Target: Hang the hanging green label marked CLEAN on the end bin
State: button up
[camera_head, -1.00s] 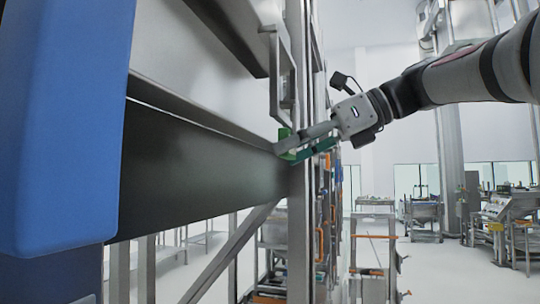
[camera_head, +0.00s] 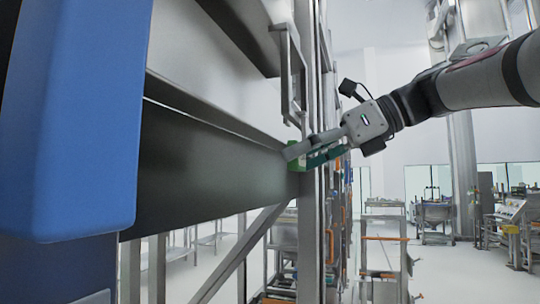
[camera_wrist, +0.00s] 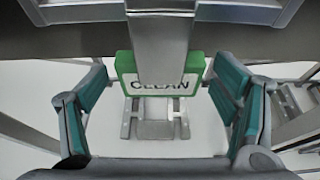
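The green label (camera_wrist: 129,80) with a white face reading CLEAN is upright between my fingers in the wrist view. A grey metal bar (camera_wrist: 160,45) comes down from the top and covers its upper middle. My gripper (camera_wrist: 160,72) has its teal-padded fingers spread on either side, with their tips close to the label's edges; I cannot tell whether they touch. In the head view my gripper (camera_head: 298,158) is beside the post at the frame's end, with a bit of the green label (camera_head: 295,175) at its tips. I cannot make out which part is the end bin.
A large blue panel (camera_head: 80,120) stands close on the left. A dark beam (camera_head: 215,165) runs from it to the upright metal post (camera_head: 312,225). A metal bracket (camera_head: 292,75) hangs just above my gripper.

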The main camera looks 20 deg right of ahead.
jog(key=v, duration=1.2)
jog(key=s+a+f+n+g+h, duration=0.1)
jog(key=s+a+f+n+h, duration=0.2)
jog(key=f+n, duration=0.5)
jog(key=s+a+f+n+g+h, duration=0.1)
jog(key=s+a+f+n+h, duration=0.2)
jog(key=f+n, duration=0.5)
jog(key=s+a+f+n+h, duration=0.3)
jog(key=s+f+n, duration=0.3)
jog(key=f, duration=1.8)
jog(key=shift+s+a+n+g+h, duration=0.2)
jog(key=shift+n+g+h, duration=0.2)
jog(key=shift+n+h, duration=0.85)
jog(key=shift+f+n+y, duration=0.15)
jog(key=shift+n+y, duration=0.2)
